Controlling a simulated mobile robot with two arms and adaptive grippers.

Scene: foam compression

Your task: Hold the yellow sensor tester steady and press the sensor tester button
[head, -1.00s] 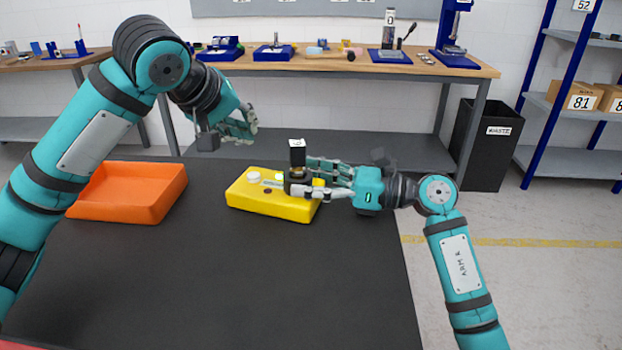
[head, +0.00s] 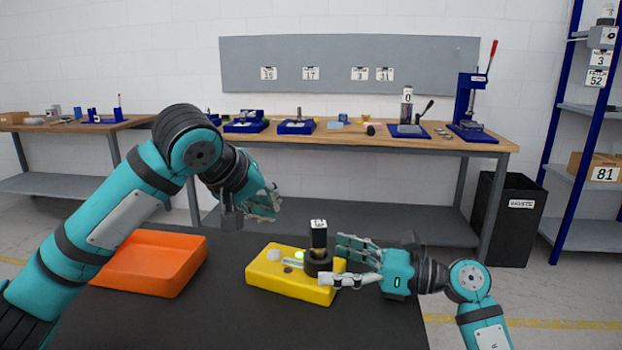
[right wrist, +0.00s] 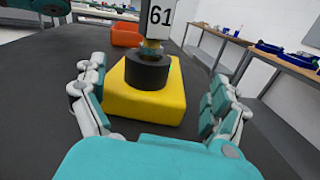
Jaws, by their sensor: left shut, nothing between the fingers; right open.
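The yellow sensor tester (head: 285,285) lies flat on the dark table in the head view. It has a white round button (head: 274,255), a small dark red button (head: 288,269) and a lit green spot (head: 298,254). A black sensor (head: 319,236) with a round black base and a white label stands upright on its right part; it also shows in the right wrist view (right wrist: 148,72). My right gripper (head: 337,261) is open at the tester's right end, fingers spread to either side of the sensor. My left gripper (head: 262,208) is shut and empty, above and behind the tester's left part.
An orange tray (head: 150,280) lies to the left of the tester, under my left arm. A back workbench (head: 350,140) carries blue fixtures and small parts. A black waste bin (head: 505,225) and a shelf rack stand at the right.

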